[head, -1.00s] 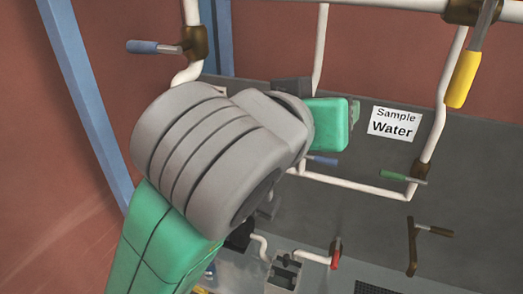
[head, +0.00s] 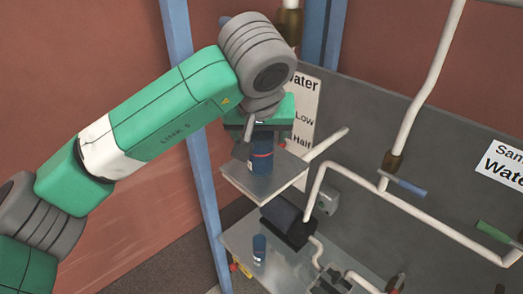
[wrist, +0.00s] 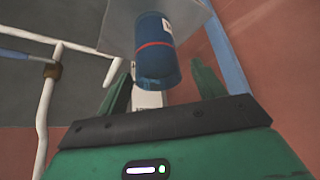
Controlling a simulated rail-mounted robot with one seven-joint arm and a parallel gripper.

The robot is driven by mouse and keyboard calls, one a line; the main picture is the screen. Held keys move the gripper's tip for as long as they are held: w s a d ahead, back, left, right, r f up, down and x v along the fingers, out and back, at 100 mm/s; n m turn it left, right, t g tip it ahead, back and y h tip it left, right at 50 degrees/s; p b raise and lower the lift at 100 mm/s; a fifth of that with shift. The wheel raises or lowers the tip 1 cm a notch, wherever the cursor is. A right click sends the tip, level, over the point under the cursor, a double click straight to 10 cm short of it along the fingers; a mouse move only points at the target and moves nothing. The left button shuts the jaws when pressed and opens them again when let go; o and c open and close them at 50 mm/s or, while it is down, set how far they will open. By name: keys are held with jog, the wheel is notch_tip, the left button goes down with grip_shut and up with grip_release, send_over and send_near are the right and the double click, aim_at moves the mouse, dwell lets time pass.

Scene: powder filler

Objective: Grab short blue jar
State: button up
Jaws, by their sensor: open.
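A blue jar (head: 262,160) with a red band stands upright on the upper grey shelf (head: 283,187) in the head view. Its top is hidden by my gripper (head: 260,128), which is close above it. In the wrist view the same jar (wrist: 156,58) shows its red band and a pale label, in line with the gap between my open fingers (wrist: 160,88). I cannot tell whether the fingers touch it. A second blue jar (head: 259,249) stands upright on the lower shelf (head: 236,240). Which jar is the short one is not clear.
A blue frame post (head: 190,130) rises just left of the shelves. A white pipe (head: 325,160) ends near the upper shelf's right side. A dark device (head: 288,220) sits beside the lower jar. A Water label board (head: 304,120) is behind the gripper.

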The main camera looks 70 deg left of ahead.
aim_at(261, 138)
jog(key=x, duration=0.3)
jog(key=shift+w+a, duration=0.1)
jog(key=c, duration=1.3)
jog(key=shift+o, duration=0.2)
jog(key=shift+r, duration=0.1)
jog(key=shift+r, duration=0.25)
jog(key=v, duration=0.1)
jog(key=b+v, duration=0.1)
jog(key=shift+a+r, duration=0.1)
jog(key=shift+r, duration=0.35)
jog(key=s+d+r+b, duration=0.1)
jog(key=s+d+b, duration=0.2)
jog(key=s+d, duration=0.7)
jog(key=shift+s+r, duration=0.35)
jog(key=shift+s, duration=0.45)
